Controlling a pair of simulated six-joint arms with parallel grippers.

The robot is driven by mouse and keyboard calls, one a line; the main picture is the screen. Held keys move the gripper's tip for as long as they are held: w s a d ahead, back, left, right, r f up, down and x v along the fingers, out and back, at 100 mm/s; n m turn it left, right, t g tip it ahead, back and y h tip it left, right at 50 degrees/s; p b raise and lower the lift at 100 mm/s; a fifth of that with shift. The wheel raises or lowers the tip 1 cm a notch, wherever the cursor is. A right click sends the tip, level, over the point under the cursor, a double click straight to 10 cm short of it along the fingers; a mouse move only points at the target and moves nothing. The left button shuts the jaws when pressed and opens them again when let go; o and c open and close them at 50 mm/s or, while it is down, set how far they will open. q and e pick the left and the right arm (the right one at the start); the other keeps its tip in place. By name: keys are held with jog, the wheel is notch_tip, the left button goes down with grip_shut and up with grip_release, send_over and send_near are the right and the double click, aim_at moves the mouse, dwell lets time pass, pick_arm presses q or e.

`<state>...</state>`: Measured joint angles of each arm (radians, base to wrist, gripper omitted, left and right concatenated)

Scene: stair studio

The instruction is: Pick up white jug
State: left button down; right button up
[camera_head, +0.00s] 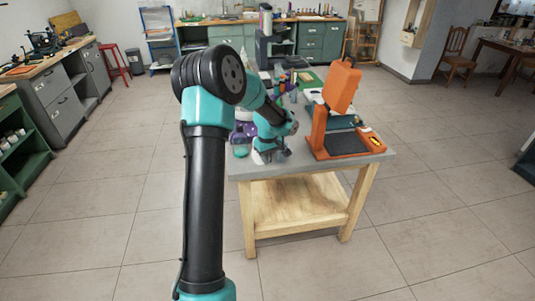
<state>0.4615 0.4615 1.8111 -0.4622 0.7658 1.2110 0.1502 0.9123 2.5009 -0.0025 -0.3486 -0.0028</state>
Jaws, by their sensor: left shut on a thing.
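My left arm reaches up from the bottom of the view and bends down over the near left part of the grey-topped table (238,171). My left gripper (272,154) is low over the table's front edge, small and partly hidden by its own wrist. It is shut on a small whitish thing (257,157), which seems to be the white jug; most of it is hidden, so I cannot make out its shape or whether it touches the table. My right gripper is not in view.
An orange stand-like device (336,116) stands right of my gripper. A green-topped jar (240,150) and purple things (237,132) stand close on its left. More items crowd the table behind. The tiled floor around the table is clear.

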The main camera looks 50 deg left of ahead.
pick_arm(q)
jog(key=shift+s+d+r, duration=0.15)
jog(key=shift+s+d, duration=0.85)
jog(key=shift+d, duration=0.1)
jog(key=shift+s+d+r, duration=0.15)
jog(key=shift+s+d, duration=0.8)
jog(key=shift+d, duration=0.15)
dwell(0.6)
